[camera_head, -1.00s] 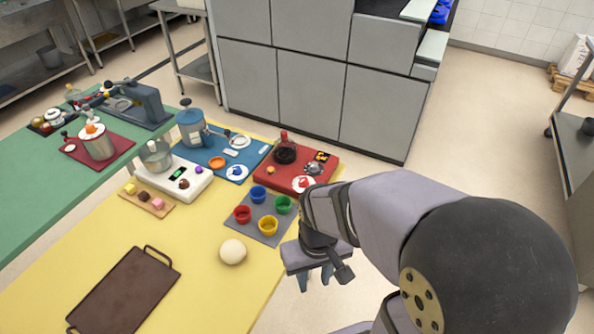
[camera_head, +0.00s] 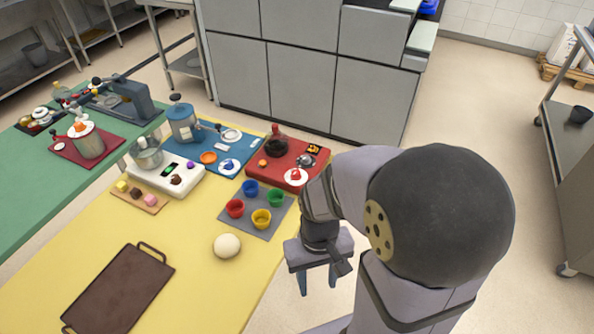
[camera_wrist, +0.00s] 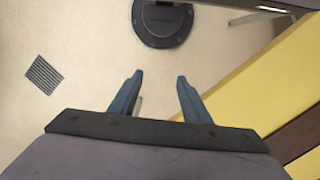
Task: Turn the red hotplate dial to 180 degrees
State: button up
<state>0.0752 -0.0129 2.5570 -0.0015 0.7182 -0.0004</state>
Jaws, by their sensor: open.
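The red hotplate (camera_head: 270,172) sits at the back right end of the yellow table, with a dark round pot (camera_head: 276,146) on it. A white dial plate with a red knob (camera_head: 296,175) is on its front right part; its setting is too small to read. My gripper (camera_head: 318,281) hangs beside the table's right edge, in front of the hotplate and well apart from it. In the wrist view my gripper (camera_wrist: 158,80) is open and empty, with floor between its blue fingers. The hotplate does not show in the wrist view.
A grey tray (camera_head: 233,220) with red, blue, green and yellow cups lies in front of the hotplate. A dough ball (camera_head: 227,245) and a brown griddle (camera_head: 118,290) lie nearer. A blue board (camera_head: 207,170) with its own dial is left of the hotplate. Floor is open on the right.

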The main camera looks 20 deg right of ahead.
jog(key=w+d+t, duration=0.1)
jog(key=w+d, duration=0.1)
jog(key=w, duration=0.6)
jog(key=w+d+m+t, duration=0.1)
jog(key=w+d, duration=0.1)
jog(key=w, duration=0.7)
jog(key=w+d+f+t, duration=0.1)
jog(key=w+d, duration=0.2)
jog(key=w, duration=0.6)
jog(key=shift+w+d+f+t, duration=0.1)
jog(key=shift+w+t, duration=0.05)
jog(key=shift+t, duration=0.15)
jog(key=t, duration=0.2)
send_near(296, 173)
jog(key=shift+w+d+f+n, duration=0.15)
jog(key=shift+f+n, duration=0.25)
jog(key=shift+n, duration=0.5)
jog(key=shift+f, duration=0.15)
jog(key=shift+p+x, duration=1.1)
jog(key=shift+x, duration=2.45)
jog(key=shift+c, duration=0.4)
jog(key=c, duration=0.9)
